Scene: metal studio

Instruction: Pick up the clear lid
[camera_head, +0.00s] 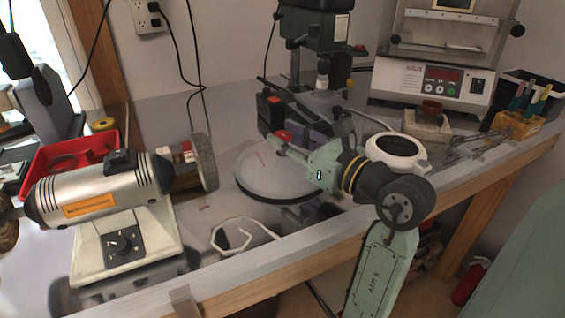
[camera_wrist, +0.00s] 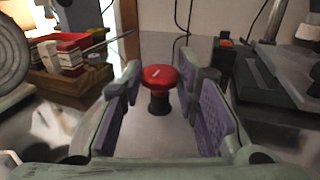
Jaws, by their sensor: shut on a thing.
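The clear lid (camera_head: 262,170) is a round, pale see-through disc with a red knob (camera_head: 283,137) on top, over a dark round rim on the bench. In the wrist view the red knob (camera_wrist: 160,75) stands on a black stem between my two fingertips. My gripper (camera_wrist: 159,88) has purple pads on both sides of the knob and is shut on it; it reaches in from the right in the head view (camera_head: 290,143). I cannot tell whether the lid is touching what is under it.
A silver bench grinder (camera_head: 98,195) stands at the left, before a red tray (camera_head: 62,160). A green drill press (camera_head: 316,30) stands behind the lid. A kiln-like unit (camera_head: 430,80) and a wooden tool block (camera_head: 518,124) are at the right.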

